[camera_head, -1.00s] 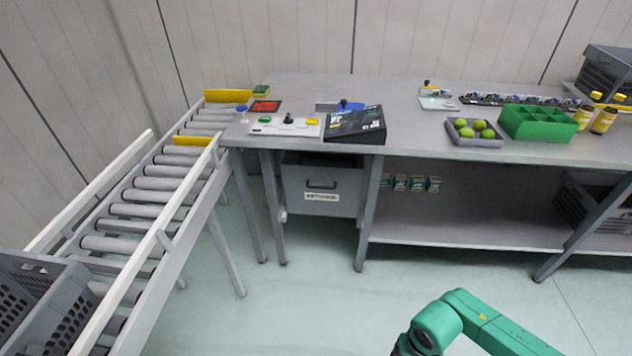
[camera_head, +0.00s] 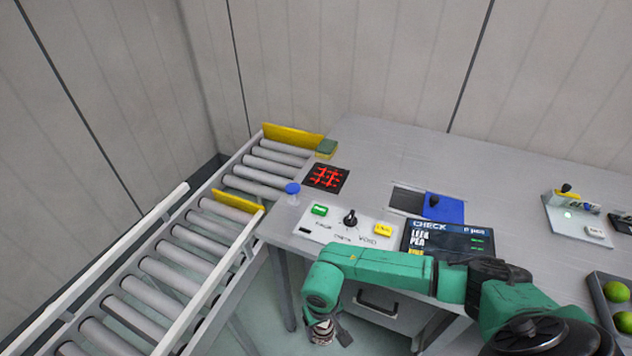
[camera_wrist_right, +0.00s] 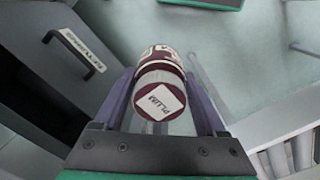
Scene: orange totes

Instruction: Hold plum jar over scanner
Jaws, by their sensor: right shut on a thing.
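The plum jar (camera_wrist_right: 162,100) has a white lid patch reading PLUM and a dark red body. My right gripper (camera_head: 325,332) is shut on it, with one finger on each side in the wrist view. In the head view the jar (camera_head: 321,334) is partly hidden and hangs in front of the bench, below the top's level. The scanner (camera_head: 326,178) is a black square with glowing red lines, set in the bench top's left end. The jar is apart from it, nearer to me. My left gripper is not in view.
A control panel (camera_head: 346,228) with green and yellow buttons and a black knob lies between jar and scanner. A blue-topped post (camera_head: 292,190) stands left of it. A CHECK screen (camera_head: 449,243) is to the right. A roller conveyor (camera_head: 186,262) runs along the left.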

